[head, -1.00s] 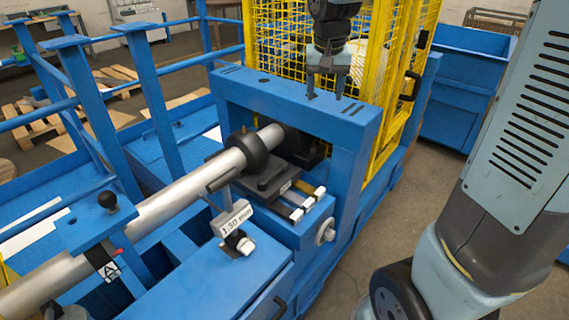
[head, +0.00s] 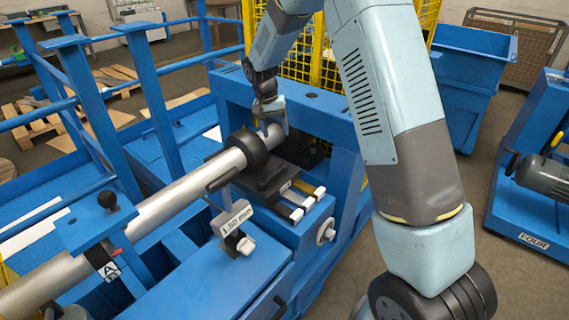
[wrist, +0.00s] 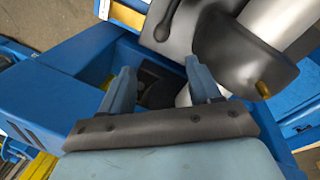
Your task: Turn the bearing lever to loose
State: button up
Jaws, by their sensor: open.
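The grey bearing housing (head: 247,150) sits around the silver shaft (head: 180,190) on a dark base plate (head: 262,186). In the wrist view the housing (wrist: 235,50) has a small brass fitting on it. A dark lever-like handle (wrist: 170,18) shows at the top of the wrist view; I cannot tell for certain that it is the bearing lever, nor its setting. My gripper (head: 272,126) is low over the shaft's far end, just behind the housing. In the wrist view my gripper (wrist: 160,86) is open, with nothing clearly held between its fingers.
The blue frame's crossbeam (head: 310,118) stands close beside my gripper. A yellow mesh guard (head: 300,65) is behind it.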

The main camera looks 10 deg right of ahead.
aim_at(282, 163)
jog(key=f, duration=0.4)
jog(key=d+f, duration=0.1)
jog(key=f, duration=0.4)
jog(key=d+f, duration=0.1)
jog(key=f, duration=0.4)
jog(key=shift+s+d+f, duration=0.1)
jog(key=shift+s+f, duration=0.05)
jog(key=shift+f, duration=0.05)
jog(key=shift+c, duration=0.2)
grip_shut()
